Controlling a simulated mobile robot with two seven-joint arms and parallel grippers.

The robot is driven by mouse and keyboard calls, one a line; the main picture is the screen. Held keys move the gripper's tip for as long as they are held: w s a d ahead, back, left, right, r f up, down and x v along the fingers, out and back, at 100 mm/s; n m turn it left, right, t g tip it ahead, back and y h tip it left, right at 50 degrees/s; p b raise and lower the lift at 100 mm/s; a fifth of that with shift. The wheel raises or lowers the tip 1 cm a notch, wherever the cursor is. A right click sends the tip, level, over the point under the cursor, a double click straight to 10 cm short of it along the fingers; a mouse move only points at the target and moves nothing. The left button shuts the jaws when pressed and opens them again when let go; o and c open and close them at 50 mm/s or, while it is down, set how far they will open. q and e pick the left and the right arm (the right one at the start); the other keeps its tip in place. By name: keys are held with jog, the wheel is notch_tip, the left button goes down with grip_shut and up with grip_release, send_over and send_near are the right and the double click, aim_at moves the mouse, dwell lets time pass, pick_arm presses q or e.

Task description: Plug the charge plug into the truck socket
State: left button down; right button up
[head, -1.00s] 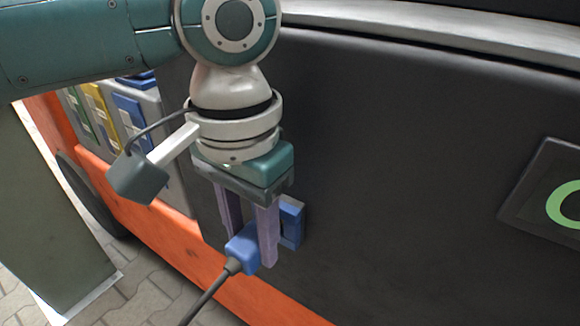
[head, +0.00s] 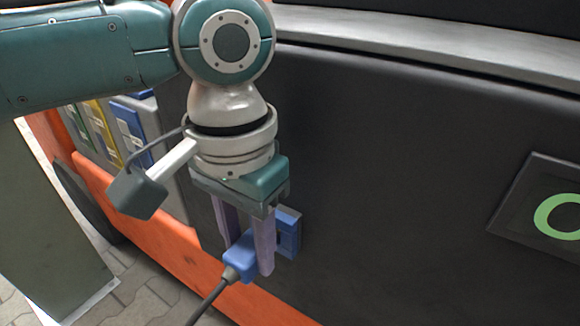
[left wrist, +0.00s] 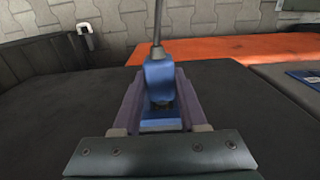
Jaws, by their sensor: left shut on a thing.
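The charge plug (head: 240,259) is a blue block with a dark cable running down from its rear. My left gripper (head: 250,256) has two purple fingers and is shut on the plug. The blue truck socket (head: 289,231) sits on the dark side panel just behind the fingers, partly hidden by one of them. In the left wrist view the plug (left wrist: 158,80) stands between the fingers, with the blue socket (left wrist: 160,125) close by its front end. The pictures do not settle whether the plug has entered the socket. My right gripper is not in view.
The dark truck panel (head: 400,180) fills the right, with a green ring sign (head: 560,215) on it. An orange sill (head: 170,255) runs along the bottom. Blue, yellow and green units (head: 105,135) show at left, beside a grey-green post (head: 50,220). Paving lies below.

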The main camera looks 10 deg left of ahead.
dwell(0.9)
pick_arm(q)
jog(key=shift+p, duration=0.65)
dwell(0.4)
jog(key=shift+p, duration=0.45)
jog(key=shift+w+d+b, duration=0.15)
jog(key=shift+w+b, duration=0.2)
jog(key=shift+w, duration=0.15)
jog(key=shift+c, duration=1.8)
grip_release()
notch_tip(320, 180, up, 10)
jog(key=p, duration=0.4)
